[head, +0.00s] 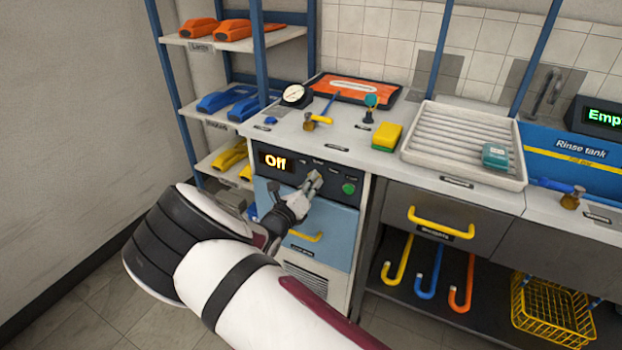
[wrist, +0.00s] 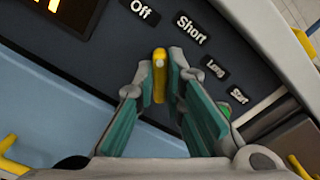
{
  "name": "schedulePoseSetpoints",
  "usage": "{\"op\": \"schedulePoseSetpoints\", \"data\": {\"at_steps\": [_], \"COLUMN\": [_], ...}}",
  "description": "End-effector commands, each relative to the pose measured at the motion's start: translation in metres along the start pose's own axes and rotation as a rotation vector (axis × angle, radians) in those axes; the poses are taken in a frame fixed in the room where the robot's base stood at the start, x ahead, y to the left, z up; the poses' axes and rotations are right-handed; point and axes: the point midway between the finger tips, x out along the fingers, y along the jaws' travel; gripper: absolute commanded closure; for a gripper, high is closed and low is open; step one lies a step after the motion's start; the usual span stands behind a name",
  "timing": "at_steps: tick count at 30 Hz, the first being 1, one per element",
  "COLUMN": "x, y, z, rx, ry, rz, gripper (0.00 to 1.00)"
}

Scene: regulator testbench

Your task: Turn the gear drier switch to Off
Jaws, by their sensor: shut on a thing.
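The gear drier is the cabinet with a dark control panel (head: 333,171) and a light blue front (head: 335,222). Its display (head: 276,162) reads "Off". My gripper (head: 315,179) is at the panel, hiding the switch in the head view. In the wrist view the switch is a small yellow lever (wrist: 160,82) between the fingers of my gripper (wrist: 160,68), which are shut on it. The lever points up toward the space near the Off label (wrist: 145,12) and the Short label (wrist: 190,28). Long and Start labels sit further right.
A green button (head: 348,188) is right of my gripper on the panel. A yellow handle (head: 307,237) is on the blue front below. The counter above holds a gauge (head: 296,94), a yellow sponge (head: 386,136) and a ribbed tray (head: 463,145). A shelf rack stands left.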

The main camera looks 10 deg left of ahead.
Motion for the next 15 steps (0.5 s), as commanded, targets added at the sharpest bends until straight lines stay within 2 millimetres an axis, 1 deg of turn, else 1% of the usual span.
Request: {"op": "schedulePoseSetpoints", "data": {"at_steps": [6,15], "x": [-0.0005,-0.0003], "y": [0.0007,0.0016], "z": [-0.0004,-0.0009], "rx": [-0.137,-0.233], "ry": [0.002,0.002], "rz": [0.002,0.002], "gripper": [1.00,1.00]}}
